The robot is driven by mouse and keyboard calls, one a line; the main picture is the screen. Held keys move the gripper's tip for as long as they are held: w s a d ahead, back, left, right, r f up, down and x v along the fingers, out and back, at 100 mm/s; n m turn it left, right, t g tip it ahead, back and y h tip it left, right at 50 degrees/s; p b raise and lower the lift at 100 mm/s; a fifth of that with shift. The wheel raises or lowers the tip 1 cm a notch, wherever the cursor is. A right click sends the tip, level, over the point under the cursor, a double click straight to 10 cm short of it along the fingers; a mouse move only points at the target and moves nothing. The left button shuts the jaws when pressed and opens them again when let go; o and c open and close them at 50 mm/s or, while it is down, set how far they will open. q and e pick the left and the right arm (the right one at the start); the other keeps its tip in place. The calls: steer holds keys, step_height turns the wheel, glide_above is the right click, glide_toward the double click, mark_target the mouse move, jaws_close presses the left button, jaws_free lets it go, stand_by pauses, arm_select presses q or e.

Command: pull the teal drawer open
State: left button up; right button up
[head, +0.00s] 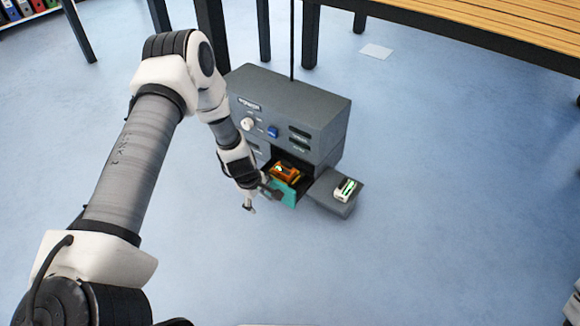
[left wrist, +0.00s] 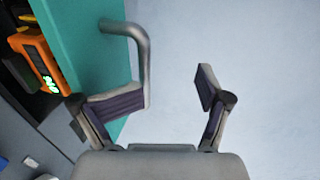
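The teal drawer (head: 288,196) is in the lower front of a grey cabinet (head: 305,100) and stands partly open. An orange device (head: 285,172) lies inside it. In the left wrist view the teal front (left wrist: 85,45) carries a bent metal handle (left wrist: 143,60). My left gripper (head: 262,202) is at the drawer front. In the left wrist view its fingers (left wrist: 170,95) are spread apart. The left finger overlaps the handle's lower end, beside the teal front; the right finger is clear of the handle. Whether the left finger touches the handle cannot be told.
A grey block (head: 330,200) right of the teal drawer carries a small white and green device (head: 346,188). A slatted wooden table (head: 490,25) stands behind at the right. Blue floor (head: 400,260) in front and to the right is clear.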

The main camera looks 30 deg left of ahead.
stand_by(0.4)
step_height(320, 180, up, 7)
steer(key=p, duration=0.7)
steer(key=shift+s, duration=0.15)
